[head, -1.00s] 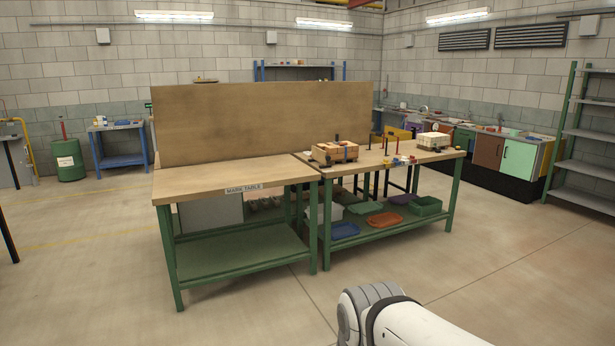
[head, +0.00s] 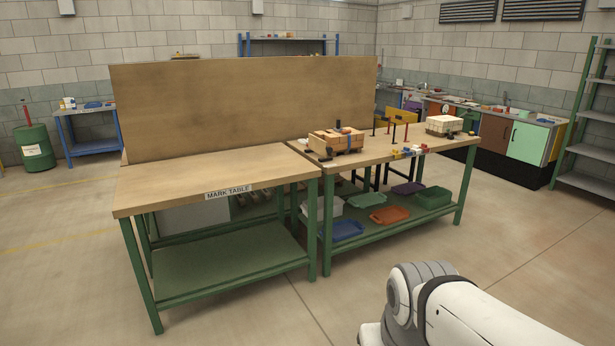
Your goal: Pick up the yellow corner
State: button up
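Several small coloured pieces lie at the front edge of the right-hand workbench (head: 365,166). One of them looks like a yellow piece (head: 397,155), beside blue, red and white ones. They are too small to tell whether the yellow one is the yellow corner. My gripper is not in view. Only a white and grey part of my arm shows at the bottom right, apart from the benches.
An empty bench labelled "MARK TABLE" (head: 229,192) stands at the left, before a brown board (head: 245,105). The floor in front is clear.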

aim_at(397, 155)
jog(key=z, duration=0.45)
jog(key=i, duration=2)
jog(key=z, duration=0.25)
jog(key=i, duration=3.05)
jog(key=u, duration=0.3)
